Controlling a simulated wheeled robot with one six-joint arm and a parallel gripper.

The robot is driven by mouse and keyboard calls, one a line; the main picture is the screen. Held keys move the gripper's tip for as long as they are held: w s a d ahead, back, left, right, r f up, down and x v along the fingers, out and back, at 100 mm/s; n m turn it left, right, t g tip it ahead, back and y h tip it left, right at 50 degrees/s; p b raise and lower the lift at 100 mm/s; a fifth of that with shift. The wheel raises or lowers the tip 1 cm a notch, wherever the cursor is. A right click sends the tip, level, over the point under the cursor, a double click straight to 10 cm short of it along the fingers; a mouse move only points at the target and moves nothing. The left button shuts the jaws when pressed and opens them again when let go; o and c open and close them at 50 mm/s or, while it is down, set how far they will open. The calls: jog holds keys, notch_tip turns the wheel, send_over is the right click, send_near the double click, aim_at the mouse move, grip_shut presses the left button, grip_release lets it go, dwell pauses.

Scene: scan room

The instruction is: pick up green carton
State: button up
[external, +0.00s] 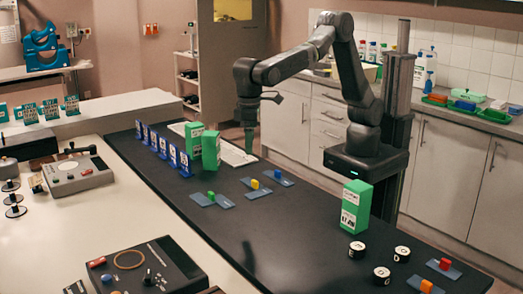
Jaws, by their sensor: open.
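Three green cartons stand upright on the black tabletop. Two are close together at the far left-middle: one carton (194,140) and, just right of it, another carton (211,151). The third green carton (356,206), with white lettering, stands alone at the right. My gripper (249,148) points down at the far side of the table, to the right of the pair and apart from them. It is open, and no carton is in it. The fingertips are small in this view.
Blue numbered stands (172,154) line the table's left. Slides with coloured blocks (254,184) lie mid-table. Black-and-white round pieces (357,250) sit before the right carton. A white tray (236,157) lies behind the pair. The table's middle front is clear.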

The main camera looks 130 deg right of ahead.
jog(key=s+a+n, duration=0.2)
jog(key=s+a, duration=0.2)
jog(key=a, duration=0.4)
jog(key=s+a+n, duration=0.2)
jog(key=s+a, duration=0.2)
jog(key=a, duration=0.3)
jog(key=n+b, duration=0.1)
jog(key=n, duration=0.2)
send_near(359, 185)
jog(key=f, duration=0.5)
jog(key=w+f, duration=0.1)
jog(key=f, duration=0.1)
jog(key=shift+f+p, duration=0.25)
jog(key=shift+p, duration=0.05)
jog(key=f, duration=0.2)
jog(key=s+f+p, duration=0.1)
jog(key=f, duration=0.1)
jog(key=shift+w+f, duration=0.1)
jog(key=shift+f, duration=0.55)
jog(key=c, duration=1.3)
